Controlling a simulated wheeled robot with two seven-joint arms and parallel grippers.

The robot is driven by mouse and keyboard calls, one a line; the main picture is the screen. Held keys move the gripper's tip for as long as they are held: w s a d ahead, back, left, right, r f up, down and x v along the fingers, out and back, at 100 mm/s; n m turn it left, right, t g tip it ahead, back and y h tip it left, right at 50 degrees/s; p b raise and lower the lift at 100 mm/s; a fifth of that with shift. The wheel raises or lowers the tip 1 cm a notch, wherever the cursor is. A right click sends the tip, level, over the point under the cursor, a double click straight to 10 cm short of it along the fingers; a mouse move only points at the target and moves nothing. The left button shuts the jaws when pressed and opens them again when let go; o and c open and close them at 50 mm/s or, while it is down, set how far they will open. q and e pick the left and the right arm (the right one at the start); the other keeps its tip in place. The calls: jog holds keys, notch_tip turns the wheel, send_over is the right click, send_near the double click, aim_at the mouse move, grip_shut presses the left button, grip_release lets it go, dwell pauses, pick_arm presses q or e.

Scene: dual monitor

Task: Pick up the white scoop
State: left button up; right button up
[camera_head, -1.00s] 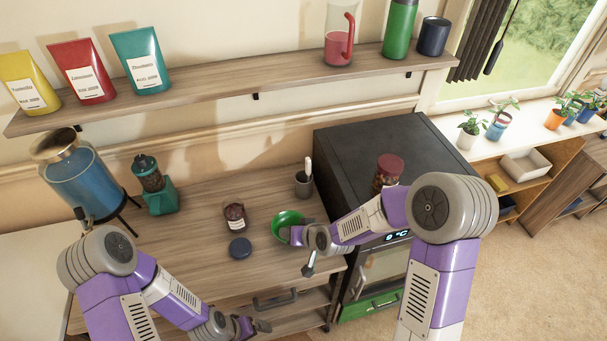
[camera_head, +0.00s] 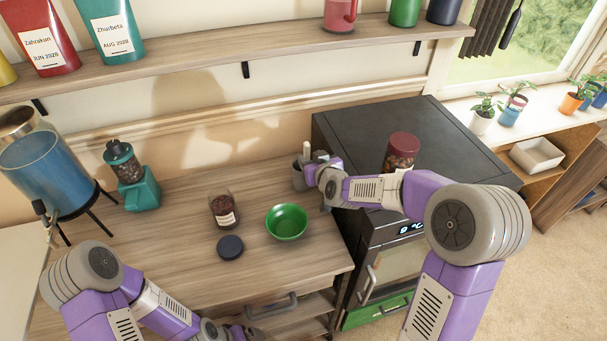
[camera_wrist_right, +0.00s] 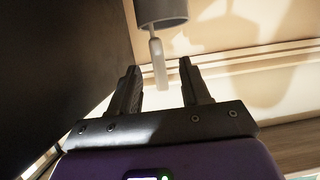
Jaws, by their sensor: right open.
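The white scoop (camera_head: 307,150) stands handle up in a small grey cup (camera_head: 298,179) on the wooden counter, beside the oven; its lower part is hidden in the cup. My right gripper (camera_head: 316,160) is at the cup, partly covering it. In the right wrist view, the open right gripper (camera_wrist_right: 158,68) has one finger on each side of the scoop's pale handle (camera_wrist_right: 158,60), apart from it. The cup (camera_wrist_right: 161,12) shows upside down at the top. My left gripper (camera_head: 238,332) is low at the bottom edge, partly cut off.
A green bowl (camera_head: 287,222), a jar of dark beans (camera_head: 223,211) and its dark lid (camera_head: 230,247) are on the counter. The black oven (camera_head: 400,125) stands close on the right, with a red-lidded jar (camera_head: 401,152) on it. A teal grinder (camera_head: 139,185) stands left.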

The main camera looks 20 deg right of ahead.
aim_at(308, 156)
jog(key=b+x, duration=0.1)
jog(key=x, duration=0.4)
jog(key=shift+w+f, duration=0.35)
jog(key=shift+w, duration=0.4)
jog(key=shift+c, duration=0.5)
grip_shut()
